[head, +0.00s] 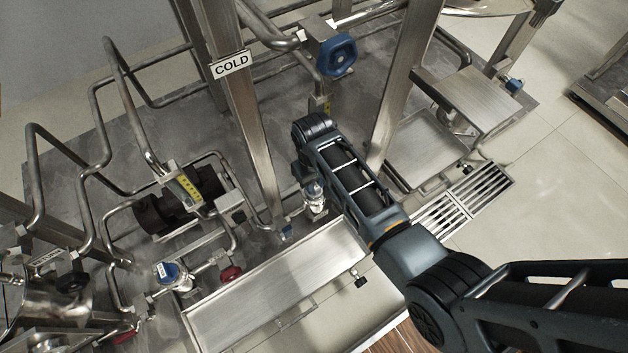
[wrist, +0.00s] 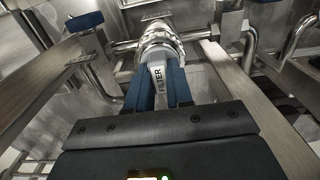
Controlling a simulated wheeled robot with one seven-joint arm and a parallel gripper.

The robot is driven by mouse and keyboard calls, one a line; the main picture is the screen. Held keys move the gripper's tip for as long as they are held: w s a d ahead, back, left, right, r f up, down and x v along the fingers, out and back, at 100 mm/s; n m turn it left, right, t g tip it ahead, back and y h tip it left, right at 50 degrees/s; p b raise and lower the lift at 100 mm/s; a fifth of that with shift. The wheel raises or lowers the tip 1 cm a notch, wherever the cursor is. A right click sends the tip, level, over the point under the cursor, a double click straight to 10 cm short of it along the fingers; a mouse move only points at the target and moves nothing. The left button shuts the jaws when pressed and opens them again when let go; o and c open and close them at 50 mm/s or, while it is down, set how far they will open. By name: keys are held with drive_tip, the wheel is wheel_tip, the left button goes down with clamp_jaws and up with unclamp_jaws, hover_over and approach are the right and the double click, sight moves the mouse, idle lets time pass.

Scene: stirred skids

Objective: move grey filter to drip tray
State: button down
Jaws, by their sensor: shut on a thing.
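The grey filter (wrist: 158,78) shows in the wrist view as a pale grey piece marked FILTER. It sits between the two blue fingers of my gripper (wrist: 160,70), which is shut on it. The filter's far end meets a shiny ribbed metal fitting (wrist: 160,42) on a pipe; I cannot tell whether they are joined. A long shallow steel tray (head: 275,290) lies at the front, empty. Another steel tray (head: 428,150) lies right of the arm; I cannot tell which is the drip tray.
A steel post with a COLD sign (head: 231,65) stands left of my arm, and another post (head: 405,80) stands behind it. Bent pipes, a blue handwheel (head: 337,55) and a blue-capped fitting (head: 170,272) crowd the skid. A floor grate (head: 465,200) lies at the right.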

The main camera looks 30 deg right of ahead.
drive_tip(key=shift+r+p, duration=0.75)
drive_tip(key=shift+p, duration=0.25)
idle(0.4)
wheel_tip(320, 180, up, 6)
drive_tip(key=p, duration=0.6)
drive_tip(key=shift+f, duration=0.1)
drive_tip(key=shift+a, duration=0.1)
idle(0.4)
